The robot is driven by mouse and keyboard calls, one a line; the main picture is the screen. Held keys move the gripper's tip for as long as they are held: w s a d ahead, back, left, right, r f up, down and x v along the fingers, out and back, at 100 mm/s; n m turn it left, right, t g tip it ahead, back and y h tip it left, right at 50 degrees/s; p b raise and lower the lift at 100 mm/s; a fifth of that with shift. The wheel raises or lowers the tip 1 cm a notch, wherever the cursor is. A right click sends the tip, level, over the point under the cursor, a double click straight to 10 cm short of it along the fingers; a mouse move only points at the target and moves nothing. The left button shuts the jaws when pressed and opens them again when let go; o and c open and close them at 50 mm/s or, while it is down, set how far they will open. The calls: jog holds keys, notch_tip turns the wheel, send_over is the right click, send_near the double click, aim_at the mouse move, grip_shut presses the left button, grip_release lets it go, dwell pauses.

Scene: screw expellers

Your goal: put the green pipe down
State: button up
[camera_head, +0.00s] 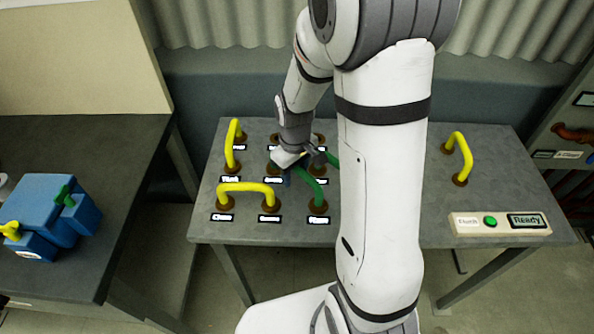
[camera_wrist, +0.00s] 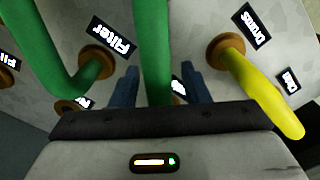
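A green pipe (camera_head: 315,184) rises from the front right socket of the socket group on the middle table and bends back under my gripper (camera_head: 291,160). A second green piece (camera_head: 332,158) shows behind it, partly hidden by my arm. In the wrist view, one green pipe (camera_wrist: 152,50) runs between my two blue fingers (camera_wrist: 160,82). The fingers stand apart, with a gap visible at the pipe's right side. Another green length (camera_wrist: 47,50) bends at the left, near a brown socket by the "Filter" label. I cannot tell whether both lengths belong to one pipe.
Yellow pipes stand in sockets at the table's left (camera_head: 234,145), front (camera_head: 247,188) and right (camera_head: 460,155). A yellow pipe (camera_wrist: 262,95) is close on the wrist view's right. A button panel (camera_head: 500,222) lies front right. A blue machine (camera_head: 50,215) stands on the left table.

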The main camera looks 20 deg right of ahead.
notch_tip(320, 180, up, 12)
jog(key=shift+s+r+p, duration=0.1)
jog(key=shift+p, duration=0.3)
jog(key=s+r+m+t, duration=0.1)
jog(key=s+r+m, duration=0.1)
jog(key=s, duration=0.5)
jog(key=s+r+m+t, duration=0.1)
jog(key=s+r+m, duration=0.2)
jog(key=s, duration=0.4)
jog(key=shift+d+r+t, duration=0.15)
jog(key=shift+d+t, duration=0.1)
jog(key=shift+t, duration=0.05)
